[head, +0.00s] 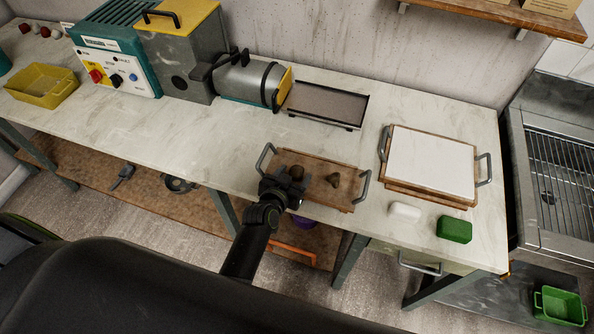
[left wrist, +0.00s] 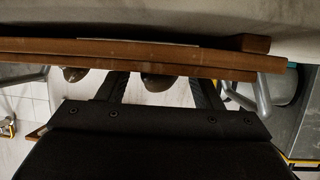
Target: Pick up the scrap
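A brown wooden tray (head: 318,192) with grey handles lies near the table's front edge. Two small brown clay lumps sit on it: a rounded lump (head: 296,172) at the left and a more pointed lump (head: 333,180) near the middle. I cannot tell for certain which is the scrap. My left gripper (head: 290,184) is low over the tray's left front, at the rounded lump. In the left wrist view the two fingers are apart, with one lump (left wrist: 158,82) showing between them and gaps on both sides; the other lump (left wrist: 75,74) is outside. My right gripper is not in view.
A board with a white slab (head: 432,162) lies to the right. A white block (head: 404,211) and a green block (head: 454,229) lie in front of it. A dark flat tray (head: 327,104) and a machine (head: 185,60) stand behind. The table's left front is clear.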

